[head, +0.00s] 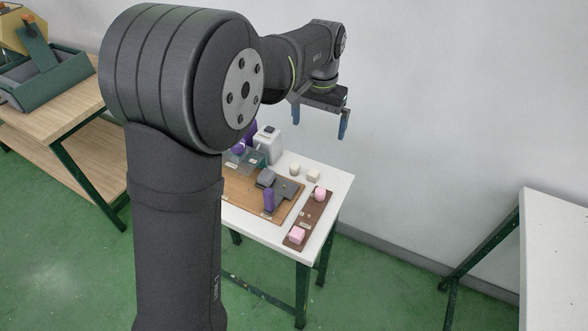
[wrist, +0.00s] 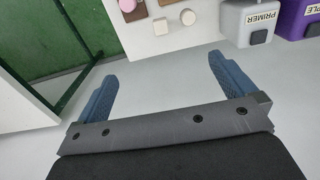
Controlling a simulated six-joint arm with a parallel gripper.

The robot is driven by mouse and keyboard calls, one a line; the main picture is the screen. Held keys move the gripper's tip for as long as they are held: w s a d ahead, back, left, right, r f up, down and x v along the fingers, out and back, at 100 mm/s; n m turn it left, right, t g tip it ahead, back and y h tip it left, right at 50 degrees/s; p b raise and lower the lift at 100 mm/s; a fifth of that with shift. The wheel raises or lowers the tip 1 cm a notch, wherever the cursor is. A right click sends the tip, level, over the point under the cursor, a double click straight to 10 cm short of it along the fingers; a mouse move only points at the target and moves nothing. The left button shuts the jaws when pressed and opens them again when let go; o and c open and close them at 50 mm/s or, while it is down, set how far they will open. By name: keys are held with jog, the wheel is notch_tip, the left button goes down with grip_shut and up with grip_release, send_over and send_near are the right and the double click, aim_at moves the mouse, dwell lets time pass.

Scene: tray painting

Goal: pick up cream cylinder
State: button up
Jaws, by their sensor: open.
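The cream cylinder (head: 295,168) stands on the white table (head: 340,190) near its back edge. It shows as a pale round piece at the top of the wrist view (wrist: 188,17). Just right of it in the head view is a cream block (head: 313,175), which looks square in the wrist view (wrist: 160,25). My gripper (head: 319,122) is open and empty, high above the table's back side. In the wrist view its blue fingers (wrist: 162,70) are spread wide, with nothing between them, and point towards the table edge.
A white primer container (head: 268,145) stands left of the cylinder. A brown strip (head: 310,216) holds a pink cylinder (head: 320,193) and a pink cube (head: 297,235). A wooden board (head: 240,196) carries grey parts and a purple piece (head: 268,199). The wall is close behind.

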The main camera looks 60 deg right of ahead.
jog(key=c, duration=1.1)
jog(key=shift+o, duration=0.2)
jog(key=m, duration=0.1)
send_over(294, 166)
jog(key=f, duration=1.3)
jog(key=shift+s+a, duration=0.1)
jog(key=shift+s, duration=0.25)
jog(key=shift+w+f, duration=0.2)
jog(key=shift+f, duration=1.1)
jog(key=shift+w+f, duration=0.15)
jog(key=shift+f, duration=1.1)
